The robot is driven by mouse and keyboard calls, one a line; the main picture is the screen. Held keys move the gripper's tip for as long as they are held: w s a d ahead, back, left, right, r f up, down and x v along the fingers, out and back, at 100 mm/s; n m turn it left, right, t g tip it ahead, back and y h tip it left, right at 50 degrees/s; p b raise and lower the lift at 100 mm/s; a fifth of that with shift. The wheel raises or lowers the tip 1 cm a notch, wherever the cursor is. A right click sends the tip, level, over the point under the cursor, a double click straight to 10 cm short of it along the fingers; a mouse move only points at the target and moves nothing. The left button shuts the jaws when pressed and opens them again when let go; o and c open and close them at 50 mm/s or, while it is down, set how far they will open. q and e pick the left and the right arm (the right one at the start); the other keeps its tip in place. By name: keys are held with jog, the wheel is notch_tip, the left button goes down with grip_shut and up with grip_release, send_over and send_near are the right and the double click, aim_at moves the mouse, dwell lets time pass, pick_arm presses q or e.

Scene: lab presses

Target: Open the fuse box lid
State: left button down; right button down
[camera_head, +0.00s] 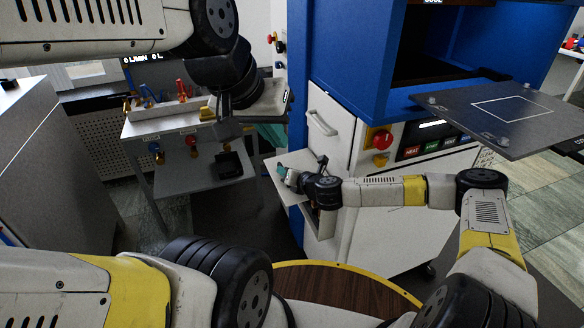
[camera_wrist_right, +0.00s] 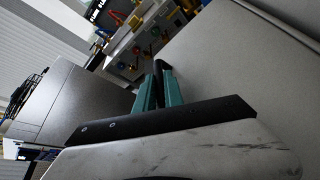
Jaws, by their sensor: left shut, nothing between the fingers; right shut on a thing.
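A white panel, apparently the fuse box lid (camera_head: 286,198), stands out to the left of the blue and white machine in the head view. My right gripper (camera_head: 284,172) is at this panel, its teal fingers partly hidden by the wrist. In the right wrist view the teal fingers (camera_wrist_right: 158,88) are shut on a dark bar, apparently the lid's handle (camera_wrist_right: 160,66), beside a large grey surface. My left gripper (camera_head: 272,135) is shut and empty, above and left of the panel, with its teal fingers pointing down. The inside of the fuse box cannot be made out.
The blue press (camera_head: 350,60) has a white front with a drawer handle (camera_head: 322,124), a red button (camera_head: 382,139) and a flat dark plate (camera_head: 500,112) jutting out right. A grey workbench (camera_head: 185,175) stands left. Dark floor lies between them.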

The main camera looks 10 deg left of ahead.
jog(key=shift+w+d+r, duration=0.25)
jog(key=shift+d+r, duration=0.2)
jog(key=shift+r, duration=0.3)
jog(key=shift+w+d+r, duration=0.35)
jog(key=shift+d+r, duration=0.1)
jog(key=shift+r, duration=0.15)
jog(key=c, duration=1.7)
grip_release()
jog(key=shift+d, duration=0.1)
jog(key=shift+c, duration=0.2)
jog(key=v, duration=0.7)
jog(key=shift+s+d+r, duration=0.1)
jog(key=shift+s+d, duration=0.1)
jog(key=shift+d, duration=0.1)
